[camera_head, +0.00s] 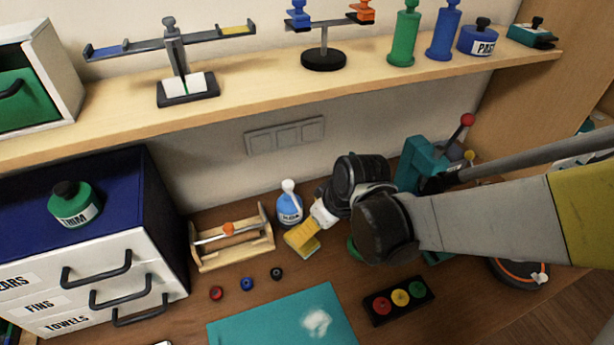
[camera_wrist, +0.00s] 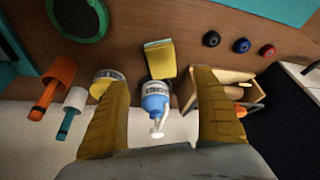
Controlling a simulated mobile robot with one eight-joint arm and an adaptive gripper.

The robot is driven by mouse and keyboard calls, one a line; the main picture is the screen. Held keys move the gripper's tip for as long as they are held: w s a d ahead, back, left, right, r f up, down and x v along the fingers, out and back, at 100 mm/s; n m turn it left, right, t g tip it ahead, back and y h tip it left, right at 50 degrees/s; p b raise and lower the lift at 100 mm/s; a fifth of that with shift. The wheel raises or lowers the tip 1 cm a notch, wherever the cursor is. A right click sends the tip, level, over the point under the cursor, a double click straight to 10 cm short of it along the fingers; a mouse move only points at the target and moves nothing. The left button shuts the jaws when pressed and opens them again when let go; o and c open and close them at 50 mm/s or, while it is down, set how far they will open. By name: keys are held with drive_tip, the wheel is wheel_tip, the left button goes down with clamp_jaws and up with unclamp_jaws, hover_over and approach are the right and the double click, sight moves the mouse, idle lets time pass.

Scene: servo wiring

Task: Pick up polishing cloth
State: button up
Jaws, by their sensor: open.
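I see nothing that I can clearly tell is a polishing cloth. A yellow block with a thin teal edge (camera_wrist: 160,58), perhaps a sponge or folded cloth, lies on the bench in front of a blue bottle. A whitish patch (camera_head: 316,320) lies on the teal mat (camera_head: 262,325); I cannot tell if it is cloth or a smear.
A wooden rack (camera_head: 232,240) stands left of the blue bottle. Three small rings (camera_head: 247,284) lie before it. A black tray with coloured buttons (camera_head: 398,301) sits right of the mat. A teal press (camera_head: 416,165) stands behind my arm. A shelf (camera_head: 260,98) runs above the bench.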

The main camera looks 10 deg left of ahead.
sight(308, 246)
drive_tip(key=shift+a+f, duration=0.3)
drive_tip(key=shift+f, duration=0.05)
drive_tip(key=b+x, duration=0.2)
drive_tip(key=x, duration=0.2)
drive_tip(key=shift+s+f, duration=0.1)
drive_tip(key=shift+b+x, duration=1.35)
drive_tip(key=shift+x, duration=1.85)
drive_tip(key=c, duration=1.1)
drive_tip(key=shift+r, duration=0.3)
wheel_tip(308, 246, up, 5)
drive_tip(key=p, duration=0.2)
drive_tip(key=shift+f+p, duration=0.2)
drive_tip(key=shift+p, duration=0.1)
drive_tip(key=d+r+p, duration=0.1)
drive_tip(key=d+r, duration=0.1)
drive_tip(key=d, duration=0.2)
drive_tip(key=d+r+p, duration=0.1)
drive_tip(key=d+r, duration=0.1)
drive_tip(key=d, duration=0.1)
drive_tip(key=d+r+p, duration=0.1)
drive_tip(key=d+r, duration=0.1)
drive_tip(key=d, duration=0.2)
drive_tip(key=shift+w+d+r, duration=0.1)
drive_tip(key=shift+w+d, duration=0.1)
drive_tip(key=shift+d, duration=0.1)
